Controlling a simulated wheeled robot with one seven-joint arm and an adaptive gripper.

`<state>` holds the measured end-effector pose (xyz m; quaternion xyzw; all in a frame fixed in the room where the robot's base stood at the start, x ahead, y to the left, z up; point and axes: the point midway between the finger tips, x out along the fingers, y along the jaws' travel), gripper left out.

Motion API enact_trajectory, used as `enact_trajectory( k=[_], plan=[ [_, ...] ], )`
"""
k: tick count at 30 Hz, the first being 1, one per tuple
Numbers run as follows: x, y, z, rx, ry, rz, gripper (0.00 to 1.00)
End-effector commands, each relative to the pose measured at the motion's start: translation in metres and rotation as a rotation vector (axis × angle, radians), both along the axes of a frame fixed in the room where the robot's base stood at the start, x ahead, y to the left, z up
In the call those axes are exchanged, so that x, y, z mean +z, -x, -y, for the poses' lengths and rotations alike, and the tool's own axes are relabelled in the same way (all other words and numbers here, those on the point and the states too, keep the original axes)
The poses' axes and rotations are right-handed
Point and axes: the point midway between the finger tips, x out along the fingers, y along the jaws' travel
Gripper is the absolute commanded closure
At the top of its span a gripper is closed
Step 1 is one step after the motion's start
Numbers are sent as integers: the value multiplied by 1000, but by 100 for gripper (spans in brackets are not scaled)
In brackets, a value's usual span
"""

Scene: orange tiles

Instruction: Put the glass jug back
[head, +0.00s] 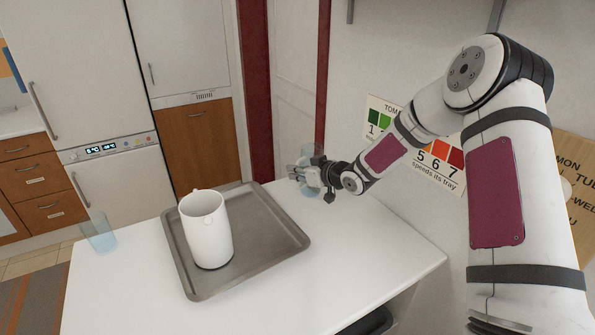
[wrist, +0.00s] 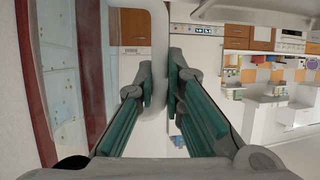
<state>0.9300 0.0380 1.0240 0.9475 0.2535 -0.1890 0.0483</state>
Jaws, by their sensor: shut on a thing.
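My gripper (head: 300,174) is shut on the glass jug (head: 311,187), a clear, faintly blue vessel that is hard to make out against the wall. It is held above the back right of the white table, beyond the tray's right corner. My fingers hide part of it. In the wrist view the fingers (wrist: 162,88) close around a pale, rounded strip that looks like the handle of the glass jug (wrist: 158,45). The see-through body spreads to the left there.
A white jug (head: 207,235) stands upright on a grey metal tray (head: 262,262). A bluish glass (head: 100,233) stands at the table's left edge. The white table (head: 375,258) is clear right of the tray. A wall with a poster (head: 448,168) rises close behind my arm.

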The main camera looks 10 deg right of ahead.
Motion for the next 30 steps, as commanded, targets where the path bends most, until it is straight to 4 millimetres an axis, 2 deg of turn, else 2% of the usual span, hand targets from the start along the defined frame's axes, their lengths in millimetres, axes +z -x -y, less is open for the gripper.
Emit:
enact_trajectory(
  k=[10,11,13,25,30],
  plan=[
    [-2,-1,0,-1,0,3,100],
    [-3,0,1,-1,-1,2,86],
    [-2,0,1,-1,1,2,70],
    [2,1,2,-1,2,2,70],
    [11,21,14,-2,3,1,70]
  ],
)
